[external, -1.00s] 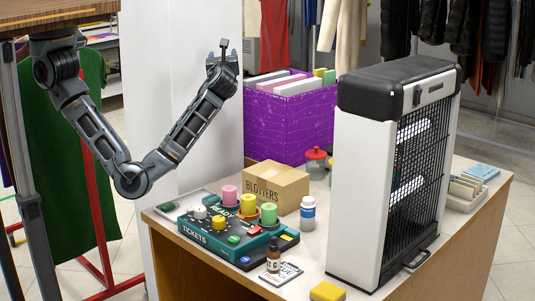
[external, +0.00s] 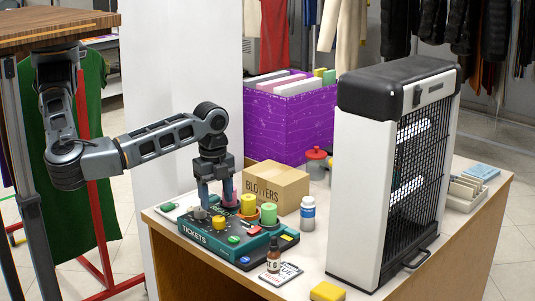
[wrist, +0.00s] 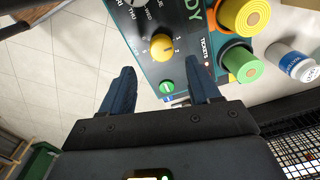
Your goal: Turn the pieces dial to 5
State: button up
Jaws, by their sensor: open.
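The ticket console (external: 200,238) is a dark green box on the counter, marked TICKETS and READY. A yellow dial (external: 218,222) stands on its top; in the wrist view the yellow dial (wrist: 162,47) has small numbers around it, 1 and 2 among them. Its setting is too small to read. A pale knob (external: 200,212) is beside it; day names show around that spot at the wrist view's top edge. My gripper (external: 216,204) points down over the console, open and empty. In the wrist view its fingertips (wrist: 162,70) are spread, with the yellow dial just beyond them.
Pink, yellow (external: 249,204) and green (external: 269,213) cylinders stand along the console's back, close to my fingers. A BLOTTERS box (external: 275,187), white bottle (external: 308,213), brown bottle (external: 273,255) and tall white-and-black appliance (external: 355,180) stand around. A green button (wrist: 166,88) is near the dial.

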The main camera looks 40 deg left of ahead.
aim_at(218, 218)
jog(key=f, duration=0.6)
jog(key=shift+w, duration=0.2)
jog(key=c, duration=1)
